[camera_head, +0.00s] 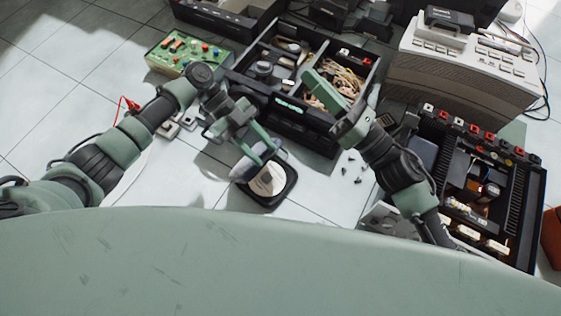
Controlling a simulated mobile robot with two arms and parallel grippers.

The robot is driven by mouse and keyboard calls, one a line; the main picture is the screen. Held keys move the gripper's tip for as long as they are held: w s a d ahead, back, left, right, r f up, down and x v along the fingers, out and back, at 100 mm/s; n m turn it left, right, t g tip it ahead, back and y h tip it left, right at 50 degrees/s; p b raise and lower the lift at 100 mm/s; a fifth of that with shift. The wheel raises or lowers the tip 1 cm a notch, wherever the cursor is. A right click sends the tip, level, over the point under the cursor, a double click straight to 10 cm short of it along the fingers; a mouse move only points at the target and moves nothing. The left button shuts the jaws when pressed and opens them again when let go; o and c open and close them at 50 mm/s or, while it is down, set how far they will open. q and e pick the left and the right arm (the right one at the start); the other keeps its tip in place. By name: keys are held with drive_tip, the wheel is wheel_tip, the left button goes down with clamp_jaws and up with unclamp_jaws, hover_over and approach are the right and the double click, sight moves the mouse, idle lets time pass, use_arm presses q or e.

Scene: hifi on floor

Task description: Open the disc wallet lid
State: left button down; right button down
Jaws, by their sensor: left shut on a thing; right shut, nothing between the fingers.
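The disc wallet (288,190) is a small dark, rounded square case on the floor, near the middle of the head view. A pale disc (268,181) shows inside it. Its bluish lid (256,163) stands raised and tilted at the back left. My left gripper (262,149) is shut on the lid's upper edge, and its fingers partly cover the lid. My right gripper (313,84) is shut and empty, over the black divided tray, up and right of the wallet.
The black divided tray (290,112) with cables and parts stands behind the wallet. A green circuit board (188,52) is at back left. A beige device (455,95) and an opened black amplifier (520,205) fill the right. Small dark screws (357,170) lie on the floor.

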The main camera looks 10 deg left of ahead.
drive_tip(key=s+d+f+n+g+h, duration=0.15)
drive_tip(key=s+f+n, duration=0.3)
drive_tip(key=f, duration=0.75)
drive_tip(key=s+d+f+n+g+h, duration=0.1)
drive_tip(key=s+f+n+g+h, duration=0.3)
drive_tip(key=f, duration=0.8)
drive_tip(key=w+a+f+m+t+y, duration=0.1)
drive_tip(key=w+a, duration=0.2)
drive_tip(key=a, duration=0.5)
drive_tip(key=shift+f, duration=0.35)
drive_tip(key=shift+a+m+y, duration=0.1)
drive_tip(key=shift+m+y, duration=0.15)
